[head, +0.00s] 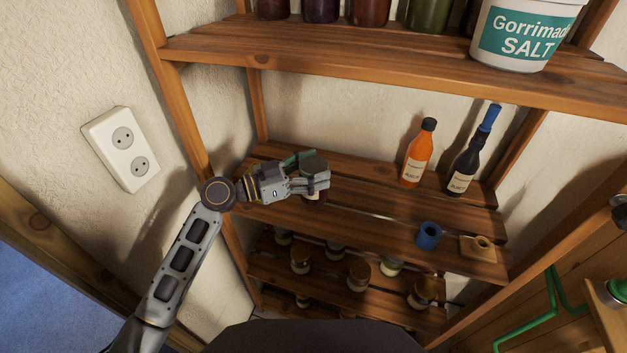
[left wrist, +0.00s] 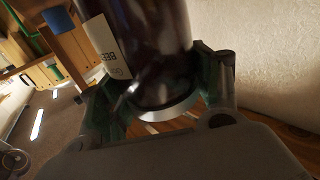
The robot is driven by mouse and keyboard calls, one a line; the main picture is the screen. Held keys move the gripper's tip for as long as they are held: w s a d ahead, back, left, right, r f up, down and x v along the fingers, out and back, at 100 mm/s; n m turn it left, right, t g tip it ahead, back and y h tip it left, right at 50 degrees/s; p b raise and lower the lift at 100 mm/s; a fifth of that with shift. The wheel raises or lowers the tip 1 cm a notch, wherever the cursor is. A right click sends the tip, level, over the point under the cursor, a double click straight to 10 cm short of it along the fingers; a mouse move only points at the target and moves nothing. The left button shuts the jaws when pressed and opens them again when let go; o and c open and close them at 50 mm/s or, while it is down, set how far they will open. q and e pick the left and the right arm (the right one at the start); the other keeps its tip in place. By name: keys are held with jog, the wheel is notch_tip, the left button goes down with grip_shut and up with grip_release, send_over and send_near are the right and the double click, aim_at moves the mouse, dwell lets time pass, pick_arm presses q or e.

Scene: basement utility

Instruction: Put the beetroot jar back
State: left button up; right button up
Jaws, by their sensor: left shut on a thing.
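The beetroot jar (head: 314,166) is dark with a grey lid, and most of it is hidden by my fingers in the head view. In the left wrist view the dark glass jar (left wrist: 150,50) shows a pale label, partly readable as "BEE". My left gripper (head: 310,182) is shut around the jar, at the left part of the middle wooden shelf (head: 370,212). I cannot tell whether the jar touches the shelf boards. My right gripper is not in view.
An orange bottle (head: 416,155) and a dark bottle with a blue top (head: 470,160) stand at the shelf's back right. A blue cup (head: 428,236) and a small wooden block (head: 479,246) are at its front right. Several jars fill the lower shelf; a salt tub (head: 522,38) stands above.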

pick_arm(q)
jog(key=shift+f, duration=1.95)
jog(key=o, duration=1.3)
jog(key=shift+o, duration=0.8)
jog(key=shift+s+a, duration=0.1)
jog(key=shift+a, duration=0.15)
jog(key=shift+b+v, duration=0.3)
jog(key=shift+v, duration=0.85)
jog(key=b+v, duration=0.1)
jog(key=v, duration=0.7)
jog(key=shift+b, duration=0.3)
jog(key=shift+s+a, duration=0.2)
jog(key=shift+a, duration=0.35)
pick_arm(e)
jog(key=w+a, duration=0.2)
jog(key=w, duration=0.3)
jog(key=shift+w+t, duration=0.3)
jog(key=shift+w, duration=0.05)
